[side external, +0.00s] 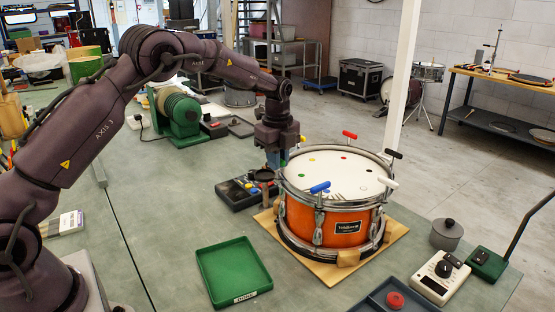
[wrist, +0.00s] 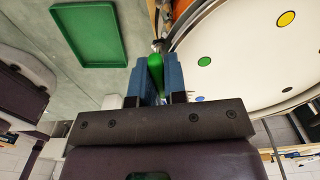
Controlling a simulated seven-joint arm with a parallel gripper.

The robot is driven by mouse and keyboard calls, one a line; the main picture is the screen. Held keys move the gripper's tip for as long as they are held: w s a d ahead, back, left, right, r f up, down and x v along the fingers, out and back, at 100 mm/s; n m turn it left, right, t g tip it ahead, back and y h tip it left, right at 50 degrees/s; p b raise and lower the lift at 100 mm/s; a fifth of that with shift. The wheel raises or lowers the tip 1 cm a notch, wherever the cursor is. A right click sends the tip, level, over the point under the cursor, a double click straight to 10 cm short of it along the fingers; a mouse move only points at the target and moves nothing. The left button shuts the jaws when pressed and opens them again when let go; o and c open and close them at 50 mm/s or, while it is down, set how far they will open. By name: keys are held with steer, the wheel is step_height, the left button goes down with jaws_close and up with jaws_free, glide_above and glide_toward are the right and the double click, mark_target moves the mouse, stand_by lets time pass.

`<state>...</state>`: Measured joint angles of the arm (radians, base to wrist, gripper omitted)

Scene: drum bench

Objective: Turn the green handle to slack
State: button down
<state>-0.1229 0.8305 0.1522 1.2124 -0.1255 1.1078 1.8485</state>
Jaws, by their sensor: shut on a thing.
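The orange drum (side external: 335,224) stands on a wooden board, its white head (side external: 335,172) marked with coloured dots. The green handle (wrist: 155,68) is at the drum's rim, between the blue fingers of my gripper (wrist: 155,75). My gripper is shut on it, beside the green dot (wrist: 204,61) on the head. In the side view my gripper (side external: 274,158) points down at the far left of the rim and hides the green handle. How far the handle is turned cannot be told.
Other handles stand around the rim: blue (side external: 320,187), red (side external: 350,135), black (side external: 393,153) and white (side external: 387,182). A green tray (side external: 233,271) lies in front of the drum. A dark device (side external: 240,193) is close to my gripper. A metal pot (side external: 446,235) stands at right.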

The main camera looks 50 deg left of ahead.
steer(key=shift+n, duration=0.3)
steer(key=n, duration=1.2)
steer(key=shift+n, duration=0.3)
steer(key=n, duration=1.3)
steer(key=shift+n, duration=0.3)
steer(key=n, duration=1.3)
steer(key=shift+n, duration=0.3)
steer(key=n, duration=1.3)
steer(key=shift+r, duration=0.1)
